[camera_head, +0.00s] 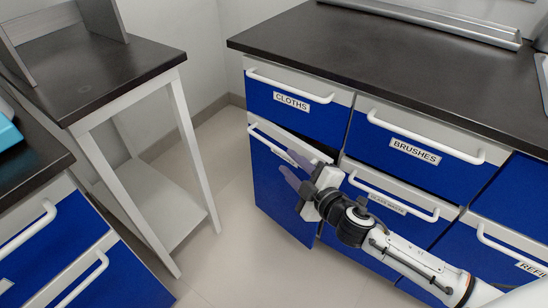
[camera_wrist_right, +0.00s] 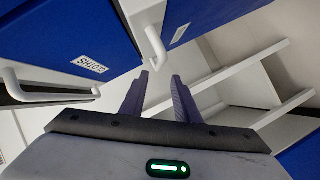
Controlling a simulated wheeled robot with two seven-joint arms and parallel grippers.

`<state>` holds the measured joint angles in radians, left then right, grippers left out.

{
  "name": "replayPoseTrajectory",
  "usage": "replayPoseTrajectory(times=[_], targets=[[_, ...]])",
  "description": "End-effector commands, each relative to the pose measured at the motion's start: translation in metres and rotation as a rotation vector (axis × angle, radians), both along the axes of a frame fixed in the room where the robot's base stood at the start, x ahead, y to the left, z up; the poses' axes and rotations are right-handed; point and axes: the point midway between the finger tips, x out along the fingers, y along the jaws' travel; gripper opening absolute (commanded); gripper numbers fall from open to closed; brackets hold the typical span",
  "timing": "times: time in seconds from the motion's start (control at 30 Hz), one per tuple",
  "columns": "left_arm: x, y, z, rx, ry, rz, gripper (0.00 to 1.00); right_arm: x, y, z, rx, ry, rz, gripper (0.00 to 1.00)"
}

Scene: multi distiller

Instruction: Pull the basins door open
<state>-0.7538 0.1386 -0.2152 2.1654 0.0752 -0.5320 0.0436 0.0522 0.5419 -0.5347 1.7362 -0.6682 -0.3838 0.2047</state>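The blue door (camera_head: 278,205) under the CLOTHS drawer (camera_head: 290,98) stands ajar, with a dark gap along its top right edge. Its white bar handle (camera_head: 272,142) runs near the top edge. A small label beside the handle is mostly hidden by my gripper in the head view. In the right wrist view the door (camera_wrist_right: 215,15) is at the top, with its handle (camera_wrist_right: 154,45) just beyond the fingertips. My right gripper (camera_head: 290,172) has its fingers apart with nothing between them, close to the door's right side. It also shows in the wrist view (camera_wrist_right: 160,78). My left gripper is out of view.
The BRUSHES drawer (camera_head: 410,145) and a glass waste drawer (camera_head: 395,195) are right of the door. A white-legged side table (camera_head: 195,150) and another blue cabinet (camera_head: 60,240) stand at left. Open floor (camera_head: 240,245) lies between them and the door.

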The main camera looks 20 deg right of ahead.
Motion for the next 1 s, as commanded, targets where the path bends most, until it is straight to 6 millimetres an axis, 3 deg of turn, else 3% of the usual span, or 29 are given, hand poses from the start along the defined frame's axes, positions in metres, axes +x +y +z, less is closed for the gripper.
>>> replayPoseTrajectory(times=[0.6, 1.0], targets=[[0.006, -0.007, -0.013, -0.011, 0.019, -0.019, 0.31, 0.091, 0.017, -0.019, -0.004, -0.006, 0.001, 0.29], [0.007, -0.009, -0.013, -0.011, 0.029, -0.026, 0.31, 0.098, 0.018, -0.02, -0.004, -0.004, 0.003, 0.29]])
